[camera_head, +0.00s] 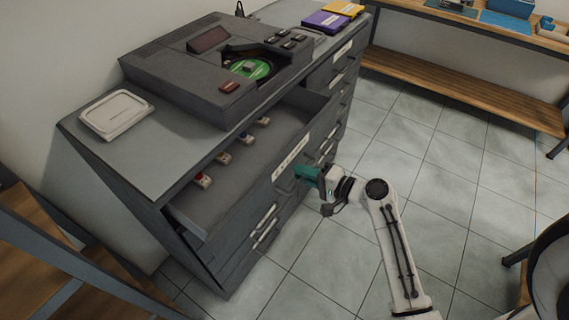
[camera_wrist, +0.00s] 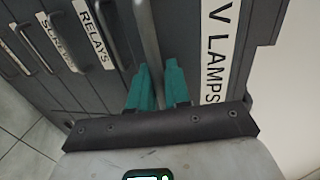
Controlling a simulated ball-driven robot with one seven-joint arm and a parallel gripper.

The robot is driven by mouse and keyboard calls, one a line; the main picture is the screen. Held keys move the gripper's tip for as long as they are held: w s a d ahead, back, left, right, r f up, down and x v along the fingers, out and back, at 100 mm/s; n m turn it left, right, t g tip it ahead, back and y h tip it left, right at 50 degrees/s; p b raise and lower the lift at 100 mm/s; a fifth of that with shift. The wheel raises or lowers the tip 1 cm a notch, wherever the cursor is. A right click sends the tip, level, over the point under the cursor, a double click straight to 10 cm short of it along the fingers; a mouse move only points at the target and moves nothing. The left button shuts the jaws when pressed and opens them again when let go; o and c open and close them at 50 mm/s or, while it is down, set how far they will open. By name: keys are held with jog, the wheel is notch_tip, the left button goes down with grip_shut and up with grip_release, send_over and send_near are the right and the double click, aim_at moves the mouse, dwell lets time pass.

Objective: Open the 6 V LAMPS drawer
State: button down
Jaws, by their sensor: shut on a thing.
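The 6 V LAMPS drawer (camera_head: 240,213) stands pulled out of the grey cabinet, with its inside showing in the head view. Its white label (camera_wrist: 213,55) reads "V LAMPS" in the wrist view; the rest of the text is cut off. My gripper (camera_head: 300,171) is at the front of this drawer. In the wrist view my gripper's teal fingers (camera_wrist: 158,70) stand either side of the drawer's metal bar handle (camera_wrist: 149,30), shut on it. Several small light blocks with coloured tops, one of them red (camera_head: 202,180), lie in the drawer.
On the cabinet top (camera_head: 150,165) stand a dark machine (camera_head: 180,85) with a green disc, a white lidded box (camera_head: 116,114) and purple and yellow boxes (camera_head: 325,21). Drawers labelled RELAYS (camera_wrist: 90,32) and SCREWS (camera_wrist: 55,43) are shut. Tiled floor (camera_head: 430,150) lies clear before the cabinet.

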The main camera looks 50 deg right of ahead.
jog(key=f+v, duration=0.2)
jog(key=v, duration=0.7)
jog(key=f+v, duration=0.1)
jog(key=v, duration=0.8)
jog(key=shift+s+f, duration=0.35)
jog(key=shift+s, duration=0.25)
jog(key=c, duration=1.2)
grip_release()
jog(key=shift+c, duration=0.2)
jog(key=shift+s, duration=0.1)
jog(key=b+v, duration=0.2)
jog(key=v, duration=0.8)
jog(key=shift+s, duration=0.3)
jog(key=shift+w+a, duration=0.1)
